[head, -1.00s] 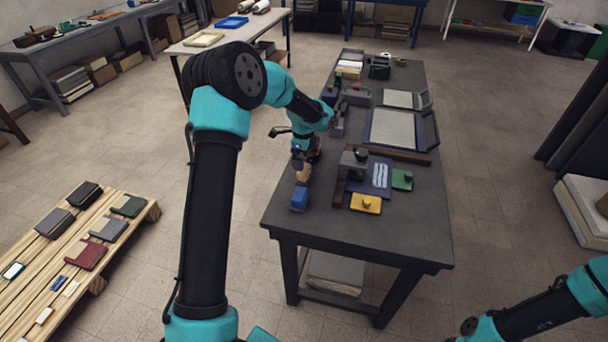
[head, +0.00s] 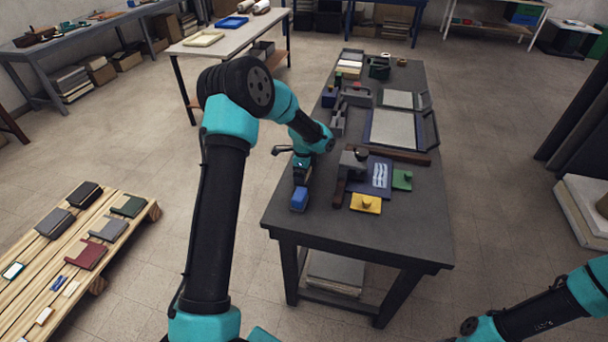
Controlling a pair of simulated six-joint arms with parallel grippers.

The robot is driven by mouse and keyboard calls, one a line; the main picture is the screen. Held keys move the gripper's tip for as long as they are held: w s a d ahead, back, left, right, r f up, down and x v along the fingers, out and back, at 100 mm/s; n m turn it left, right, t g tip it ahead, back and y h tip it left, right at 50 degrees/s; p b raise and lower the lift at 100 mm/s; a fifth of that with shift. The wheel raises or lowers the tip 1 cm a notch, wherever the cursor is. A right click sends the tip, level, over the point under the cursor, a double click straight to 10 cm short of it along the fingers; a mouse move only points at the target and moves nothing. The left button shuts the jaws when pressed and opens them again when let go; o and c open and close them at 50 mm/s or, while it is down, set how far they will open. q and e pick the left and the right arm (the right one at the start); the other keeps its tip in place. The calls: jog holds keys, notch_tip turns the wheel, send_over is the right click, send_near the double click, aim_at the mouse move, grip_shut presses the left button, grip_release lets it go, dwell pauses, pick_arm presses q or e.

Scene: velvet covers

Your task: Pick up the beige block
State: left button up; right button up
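My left gripper (head: 300,177) is low over the left edge of the dark table, just behind a blue block (head: 299,199). The beige block is not visible now; the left gripper covers the spot where it showed earlier. The fingers are small and dark, so I cannot tell whether they are open or shut, or on anything. My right arm enters at the lower right, with its gripper out of view.
The dark table (head: 400,240) also bears a yellow block (head: 366,204), a green block (head: 402,180), a dark blue board (head: 378,171) and a grey clamp-like tool (head: 350,165). Its near end is clear. A wooden pallet (head: 145,213) with books stands at left.

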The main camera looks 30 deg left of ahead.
pick_arm(q)
jog(key=shift+f, duration=0.2)
jog(key=shift+c, duration=0.4)
jog(key=c, duration=0.8)
jog(key=shift+r, duration=0.1)
notch_tip(320, 180, up, 10)
jog(key=shift+f, duration=0.1)
dwell(0.4)
